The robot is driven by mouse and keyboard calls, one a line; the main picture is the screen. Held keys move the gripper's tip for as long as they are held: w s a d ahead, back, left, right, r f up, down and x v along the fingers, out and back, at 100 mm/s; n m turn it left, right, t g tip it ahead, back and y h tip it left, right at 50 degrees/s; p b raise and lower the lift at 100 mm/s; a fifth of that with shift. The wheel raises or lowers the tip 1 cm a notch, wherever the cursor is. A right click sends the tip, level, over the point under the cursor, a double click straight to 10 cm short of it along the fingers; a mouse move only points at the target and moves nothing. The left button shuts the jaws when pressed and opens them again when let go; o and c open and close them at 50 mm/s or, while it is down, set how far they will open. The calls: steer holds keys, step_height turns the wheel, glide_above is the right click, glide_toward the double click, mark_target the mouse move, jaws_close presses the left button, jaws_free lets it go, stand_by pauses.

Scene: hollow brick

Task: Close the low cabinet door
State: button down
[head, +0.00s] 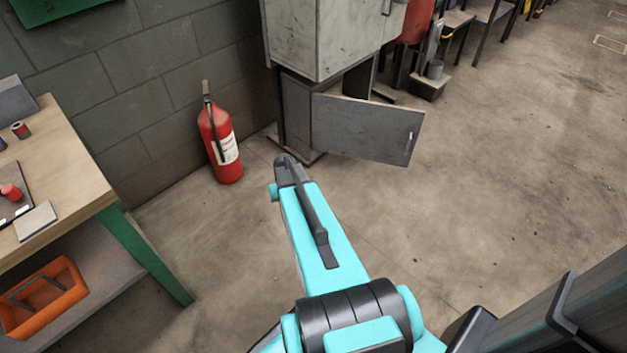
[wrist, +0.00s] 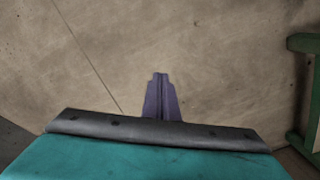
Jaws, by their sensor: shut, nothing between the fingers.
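The low cabinet door (head: 366,128) is a grey panel with a small light handle (head: 408,141) near its free edge. It stands open, swung out to the right from the low cabinet (head: 297,112), below the larger grey upper cabinet. In the wrist view my gripper (wrist: 159,78) is shut and empty, pointing at bare floor. In the head view my arm reaches forward to just in front of the low cabinet, apart from the door; the fingers are hidden there. The door is not in the wrist view.
A red fire extinguisher (head: 220,142) stands by the wall, left of the cabinet. A workbench (head: 75,171) with green legs is at the left, with an orange bin (head: 42,297) on its lower shelf. The concrete floor right of the door is clear.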

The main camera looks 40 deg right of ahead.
steer(key=s+a+f+n+g, duration=0.1)
steer(key=s+a+f+n, duration=0.2)
steer(key=a, duration=0.6)
steer(key=s+a+f+g, duration=0.1)
steer(key=s+a+f, duration=0.1)
steer(key=s+a, duration=0.45)
steer(key=s+a+f+n+g, duration=0.2)
steer(key=s+a+n, duration=0.1)
steer(key=s+a, duration=0.9)
steer(key=shift+s+a+f+n, duration=0.3)
steer(key=shift+a, duration=0.7)
